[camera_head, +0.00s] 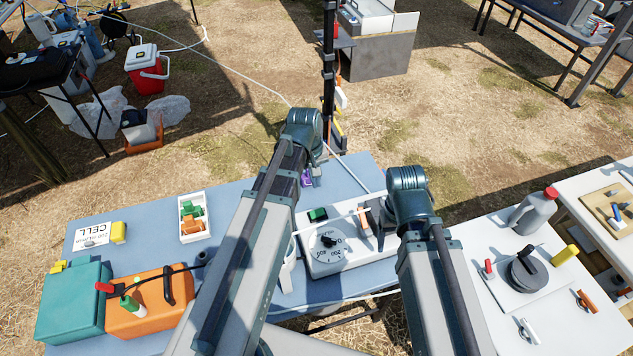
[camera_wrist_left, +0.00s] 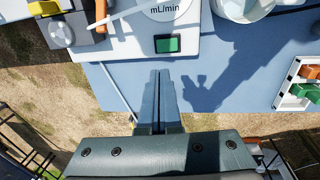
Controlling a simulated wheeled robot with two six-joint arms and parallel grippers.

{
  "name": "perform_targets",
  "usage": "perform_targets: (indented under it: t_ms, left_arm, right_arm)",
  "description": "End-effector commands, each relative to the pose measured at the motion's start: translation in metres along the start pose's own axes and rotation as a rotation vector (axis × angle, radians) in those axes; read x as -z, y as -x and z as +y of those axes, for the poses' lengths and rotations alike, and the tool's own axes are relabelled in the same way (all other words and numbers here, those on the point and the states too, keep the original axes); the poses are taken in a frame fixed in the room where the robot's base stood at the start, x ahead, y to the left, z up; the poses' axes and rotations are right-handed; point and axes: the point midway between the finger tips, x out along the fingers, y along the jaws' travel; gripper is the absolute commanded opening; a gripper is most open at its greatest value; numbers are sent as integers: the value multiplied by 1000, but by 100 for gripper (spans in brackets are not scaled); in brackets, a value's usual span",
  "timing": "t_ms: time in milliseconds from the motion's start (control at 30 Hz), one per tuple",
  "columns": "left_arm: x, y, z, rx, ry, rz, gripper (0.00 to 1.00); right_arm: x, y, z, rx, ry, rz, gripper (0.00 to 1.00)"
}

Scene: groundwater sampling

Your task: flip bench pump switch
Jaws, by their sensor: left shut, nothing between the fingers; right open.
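The white bench pump (camera_head: 350,247) stands on the blue table, with a round dial marked mL/min and a green switch (camera_head: 318,215) at its far left corner. In the left wrist view the green switch (camera_wrist_left: 167,45) sits in a dark frame near the pump's edge. My left gripper (camera_wrist_left: 159,74) is shut and empty; its tips are apart from the switch, outside the pump's edge in that view. In the head view my left arm mostly hides this gripper. My right gripper (camera_head: 379,222) is open, partly hidden by its arm, by the pump's right end.
A white tray (camera_head: 207,232) with orange and green pieces, a CELL card (camera_head: 93,233), a teal case (camera_head: 72,302) and an orange case (camera_head: 150,306) are at left. A white table (camera_head: 480,240) with a grey jug (camera_head: 533,212) stands at right.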

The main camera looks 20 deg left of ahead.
Motion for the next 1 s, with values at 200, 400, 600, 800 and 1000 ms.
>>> perform_targets:
  t_ms: [200, 400, 600, 800, 1000]
  left_arm:
    - [2, 2, -16, -60, 9, -11, 0]
    - [2, 3, -15, -67, 5, -13, 0]
    - [2, 0, -15, -67, 5, -13, 0]
    - [2, -12, -15, -66, 5, -13, 0]
    - [2, -36, -14, -66, 6, -12, 0]
  right_arm:
    - [0, -2, 0, 0, 0, 0, 71]
    - [0, -2, 0, 0, 0, 0, 71]
    - [0, -4, 0, 0, 0, 0, 71]
    - [1, -16, -2, 0, 0, 0, 71]
    - [2, -39, -4, 0, -1, 0, 71]
